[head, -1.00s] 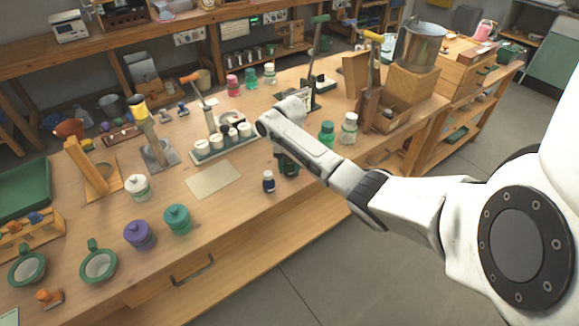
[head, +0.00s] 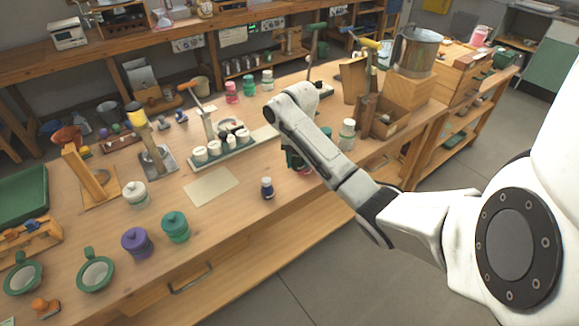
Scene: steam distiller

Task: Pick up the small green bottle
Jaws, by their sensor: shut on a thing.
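My gripper (head: 291,148) is below the end of my white arm, over the front half of the bench. The arm hides most of it, and its fingers do not show clearly. A clear bottle with a white lid (head: 347,134) stands just right of that.
A small dark blue bottle (head: 267,187) stands left of my gripper near the front edge. A rack of white-lidded jars (head: 222,150) and a beige mat (head: 211,187) are further left. A wooden stand with a metal pot (head: 412,52) is at the right.

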